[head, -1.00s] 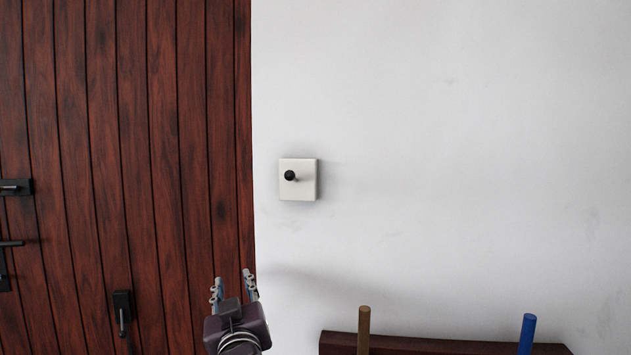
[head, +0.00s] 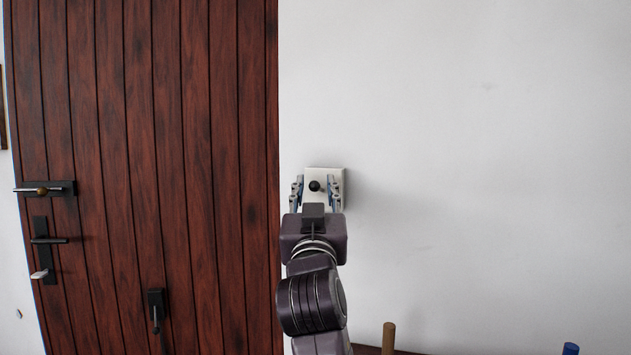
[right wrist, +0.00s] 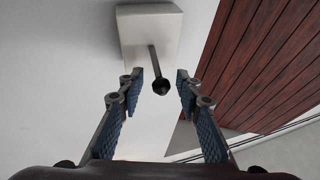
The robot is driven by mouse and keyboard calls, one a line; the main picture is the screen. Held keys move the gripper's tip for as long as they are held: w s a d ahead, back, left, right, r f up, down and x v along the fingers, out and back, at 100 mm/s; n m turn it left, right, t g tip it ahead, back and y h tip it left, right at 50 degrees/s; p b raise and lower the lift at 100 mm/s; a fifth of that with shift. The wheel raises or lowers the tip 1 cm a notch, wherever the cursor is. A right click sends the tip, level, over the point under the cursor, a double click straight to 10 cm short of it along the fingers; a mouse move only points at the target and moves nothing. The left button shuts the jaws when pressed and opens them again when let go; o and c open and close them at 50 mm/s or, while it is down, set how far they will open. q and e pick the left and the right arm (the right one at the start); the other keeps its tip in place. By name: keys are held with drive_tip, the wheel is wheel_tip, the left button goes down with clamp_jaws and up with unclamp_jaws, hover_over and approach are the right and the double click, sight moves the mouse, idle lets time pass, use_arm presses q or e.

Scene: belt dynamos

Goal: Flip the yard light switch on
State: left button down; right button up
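In the right wrist view the plate (right wrist: 148,32) is at the top and the lever (right wrist: 160,82) points toward the camera. My right gripper (head: 316,186) is open in front of the plate, its fingers on either side of the lever. In the right wrist view the lever's ball tip lies between the fingertips (right wrist: 158,88), with gaps on both sides. My left gripper is not in view.
A dark red wooden door (head: 165,120) stands left of the switch, with black handles and latches (head: 48,240) on it. A brown peg (head: 388,338) and a blue peg (head: 570,349) show at the bottom right. The wall right of the switch is bare.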

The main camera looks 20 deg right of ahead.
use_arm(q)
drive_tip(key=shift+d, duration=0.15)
use_arm(e)
drive_tip(key=shift+w, duration=0.15)
drive_tip(key=shift+c, duration=0.5)
clamp_jaws()
drive_tip(key=r+p, duration=0.1)
drive_tip(key=p, duration=0.1)
drive_tip(key=shift+w+g+p, duration=0.1)
drive_tip(key=shift+g+p, duration=0.25)
drive_tip(key=shift+g, duration=0.05)
drive_tip(key=shift+r+m+g+p, duration=0.1)
drive_tip(key=shift+m+g+p, duration=0.25)
drive_tip(key=shift+p, duration=0.2)
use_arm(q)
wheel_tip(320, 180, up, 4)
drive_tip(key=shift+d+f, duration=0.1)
